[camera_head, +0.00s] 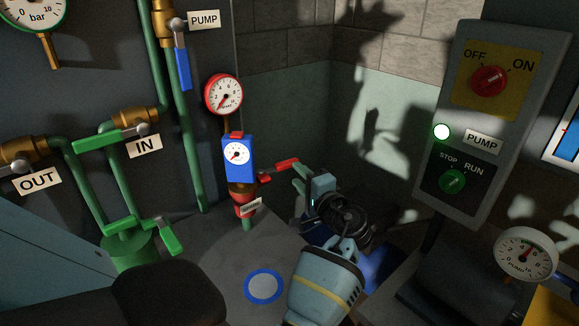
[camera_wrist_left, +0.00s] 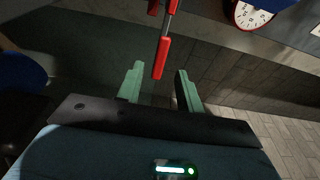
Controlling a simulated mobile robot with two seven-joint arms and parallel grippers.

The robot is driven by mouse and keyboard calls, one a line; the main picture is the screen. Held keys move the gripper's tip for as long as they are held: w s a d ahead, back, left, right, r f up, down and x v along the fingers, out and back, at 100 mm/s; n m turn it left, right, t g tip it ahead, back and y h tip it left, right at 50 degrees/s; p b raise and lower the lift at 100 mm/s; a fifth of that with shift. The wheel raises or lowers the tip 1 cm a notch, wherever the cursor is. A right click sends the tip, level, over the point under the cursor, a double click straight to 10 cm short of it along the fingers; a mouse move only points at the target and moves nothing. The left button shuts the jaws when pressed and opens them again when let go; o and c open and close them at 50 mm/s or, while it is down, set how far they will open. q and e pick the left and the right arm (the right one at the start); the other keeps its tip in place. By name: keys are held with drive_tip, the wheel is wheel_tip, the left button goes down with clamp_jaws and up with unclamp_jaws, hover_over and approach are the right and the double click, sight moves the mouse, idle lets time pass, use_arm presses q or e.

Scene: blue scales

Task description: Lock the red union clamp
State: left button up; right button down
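The red union clamp (camera_head: 245,198) sits on the pipe below a blue gauge body, with a small label beside it. Its red lever (camera_head: 287,164) sticks out to the right and slightly up. The lever also shows in the left wrist view (camera_wrist_left: 161,58), with its end between the fingertips in the picture. My left gripper (camera_head: 297,179) is open, with pale green fingers at the lever's right end. In the left wrist view the fingers (camera_wrist_left: 158,84) stand apart with a gap on both sides of the lever; contact cannot be seen. My right gripper is not in view.
A blue gauge body (camera_head: 238,170) and red-rimmed gauge (camera_head: 223,94) rise above the clamp. Green pipes and valve handles (camera_head: 122,228) stand left. A pump control box (camera_head: 482,130) hangs right. A blue-rimmed disc (camera_head: 263,286) lies on the grey surface below.

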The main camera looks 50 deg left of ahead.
sight(289, 167)
use_arm(q)
drive_tip(key=shift+p+x, duration=0.3)
drive_tip(key=shift+x, duration=2.35)
drive_tip(key=shift+c, duration=0.5)
clamp_jaws()
